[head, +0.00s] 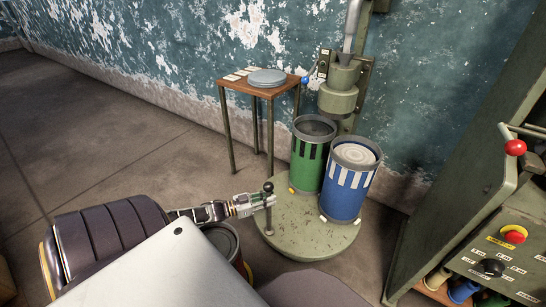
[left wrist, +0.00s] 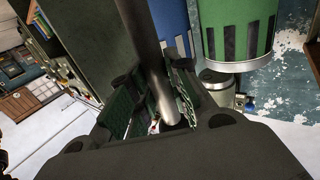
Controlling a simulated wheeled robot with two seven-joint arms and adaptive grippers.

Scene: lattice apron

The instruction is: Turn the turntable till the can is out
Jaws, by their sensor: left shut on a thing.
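The round turntable (head: 310,238) is a pale green, worn disc on the floor. A green can (head: 308,165) with an open dark top stands on its back part, under the filling spout (head: 341,88). A blue can (head: 350,190) with a pale, full-looking top stands on its right part. A dark upright post (head: 268,212) with a knob rises from its left edge. My left gripper (head: 257,204) is shut on this post, which also crosses the left wrist view (left wrist: 155,70) between the fingers. Both cans show at the top of that view. My right gripper is not in view.
A small wooden table (head: 246,86) with a grey lid (head: 266,78) stands behind, left of the spout. A green control cabinet (head: 490,250) with a red-knobbed lever (head: 515,148) is at the right. Another can (head: 222,238) is partly hidden by my arm.

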